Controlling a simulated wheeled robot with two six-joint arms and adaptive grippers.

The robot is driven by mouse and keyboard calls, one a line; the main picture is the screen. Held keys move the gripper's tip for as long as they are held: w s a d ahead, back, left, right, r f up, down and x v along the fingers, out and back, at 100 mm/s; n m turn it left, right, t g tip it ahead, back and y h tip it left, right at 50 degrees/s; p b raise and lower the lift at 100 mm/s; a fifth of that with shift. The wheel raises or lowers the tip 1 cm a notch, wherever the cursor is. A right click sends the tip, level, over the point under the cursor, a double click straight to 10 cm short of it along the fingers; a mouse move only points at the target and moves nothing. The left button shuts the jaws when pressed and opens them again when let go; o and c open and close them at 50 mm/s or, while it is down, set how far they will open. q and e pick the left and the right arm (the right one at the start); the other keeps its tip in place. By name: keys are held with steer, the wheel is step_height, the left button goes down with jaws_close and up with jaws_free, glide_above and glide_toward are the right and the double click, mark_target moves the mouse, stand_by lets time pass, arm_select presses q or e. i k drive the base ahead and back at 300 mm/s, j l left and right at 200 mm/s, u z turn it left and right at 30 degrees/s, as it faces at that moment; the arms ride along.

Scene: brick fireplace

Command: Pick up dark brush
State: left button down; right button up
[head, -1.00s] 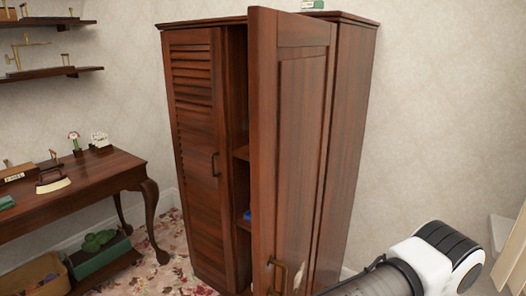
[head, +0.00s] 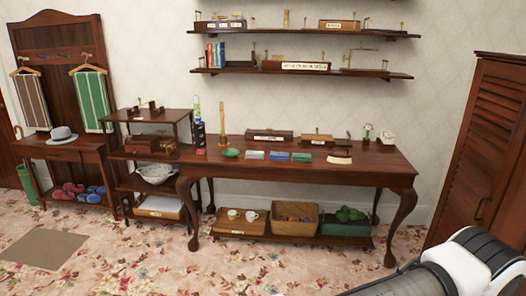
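I cannot pick out a dark brush for certain in the head view. Several small brown items lie on the long wooden table (head: 370,158), on the small stand (head: 120,156) to its left and on the wall shelves, too small to tell apart. Part of my arm shows at the bottom right. Neither gripper is in the picture.
Two wall shelves (head: 300,72) hang above the table. A basket (head: 294,219) and a green box (head: 345,228) sit on its lower shelf. A coat stand (head: 62,145) with a hat (head: 62,134) is at left. A wardrobe (head: 492,150) stands at right.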

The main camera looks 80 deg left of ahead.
mark_target(337, 157)
steer(key=l+u, duration=0.1)
steer(key=u, duration=0.35)
steer(key=i+l+u, duration=0.1)
steer(key=u, duration=0.35)
steer(key=l+u, duration=0.15)
steer(key=u, duration=0.3)
steer(key=l+u, duration=0.15)
steer(key=u, duration=0.3)
steer(key=l+u, duration=0.15)
steer(key=u, duration=0.3)
